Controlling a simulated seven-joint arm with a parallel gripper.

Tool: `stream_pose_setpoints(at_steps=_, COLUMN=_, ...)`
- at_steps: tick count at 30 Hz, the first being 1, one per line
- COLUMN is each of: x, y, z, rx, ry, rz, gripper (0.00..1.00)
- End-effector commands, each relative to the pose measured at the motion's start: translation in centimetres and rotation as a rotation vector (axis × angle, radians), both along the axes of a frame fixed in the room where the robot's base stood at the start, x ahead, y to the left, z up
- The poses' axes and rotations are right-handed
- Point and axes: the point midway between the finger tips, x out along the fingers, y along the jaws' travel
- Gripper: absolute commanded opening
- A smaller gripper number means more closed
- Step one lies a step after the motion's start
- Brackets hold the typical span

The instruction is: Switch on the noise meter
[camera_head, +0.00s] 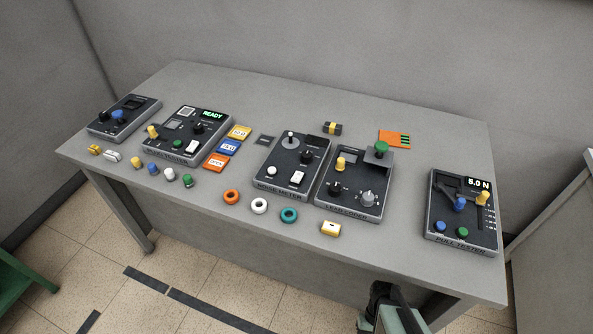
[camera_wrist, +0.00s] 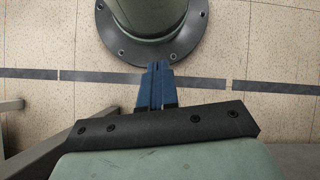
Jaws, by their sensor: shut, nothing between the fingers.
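The noise meter (camera_head: 282,178) is a dark box with a grey rim near the middle of the table in the head view. It has a lever with a round grey top (camera_head: 291,136), a dark knob (camera_head: 307,157), a white rocker switch (camera_head: 297,177) and a round white button (camera_head: 272,171). Its small display (camera_head: 314,141) is dark. My gripper (camera_wrist: 157,68) shows in the wrist view with its blue fingers together and nothing between them. It points at the floor and my round base, away from the noise meter.
A device reading READY (camera_head: 212,114) stands left. Coloured rings, such as an orange one (camera_head: 231,190), lie in front.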

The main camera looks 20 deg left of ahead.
Motion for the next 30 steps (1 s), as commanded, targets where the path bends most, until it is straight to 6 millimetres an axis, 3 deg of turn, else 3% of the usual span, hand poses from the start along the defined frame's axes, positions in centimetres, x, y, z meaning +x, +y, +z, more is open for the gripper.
stream_pose_setpoints(at_steps=6, x=1.1, y=4.1, z=1.2, rx=0.057, ry=0.023, rz=0.115, gripper=0.00)
stream_pose_setpoints(at_steps=14, x=1.2, y=9.2, z=2.5, rx=0.130, ry=0.058, rz=0.245, gripper=0.00)
stream_pose_setpoints(at_steps=30, x=-1.7, y=20.0, z=5.2, rx=0.298, ry=0.137, rz=0.519, gripper=0.00)
